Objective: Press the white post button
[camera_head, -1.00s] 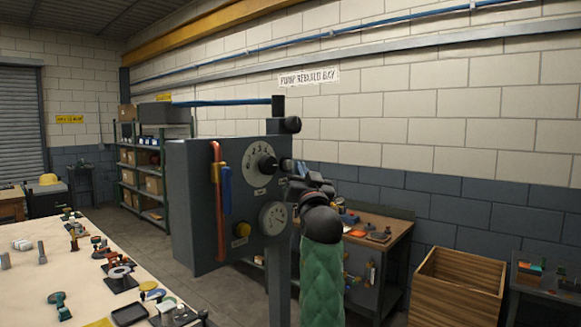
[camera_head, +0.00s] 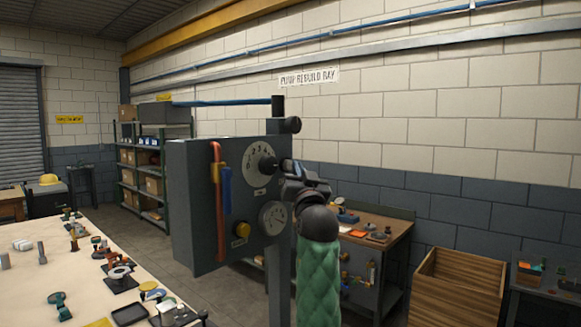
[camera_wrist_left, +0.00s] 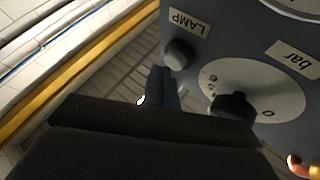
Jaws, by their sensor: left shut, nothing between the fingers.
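My left gripper (camera_head: 288,167) is shut and empty, with its fingertips beside the right edge of the grey control box (camera_head: 200,205). In the left wrist view its fingers (camera_wrist_left: 165,88) lie close to a dark knob (camera_wrist_left: 180,55) by the LAMP label. I cannot make out the white post button for certain. A small white spot (camera_wrist_left: 141,100) shows beside the fingers in the left wrist view, but I cannot tell what it is. The box's front carries a dial with a black knob (camera_head: 268,165), a gauge (camera_head: 273,218) and a yellow button (camera_head: 243,230). My right gripper is not in view.
A red bar (camera_head: 219,205) and blue handle (camera_head: 226,190) are on the box. A cluttered table (camera_head: 30,290) is at left; a wooden crate (camera_head: 455,290) is at right.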

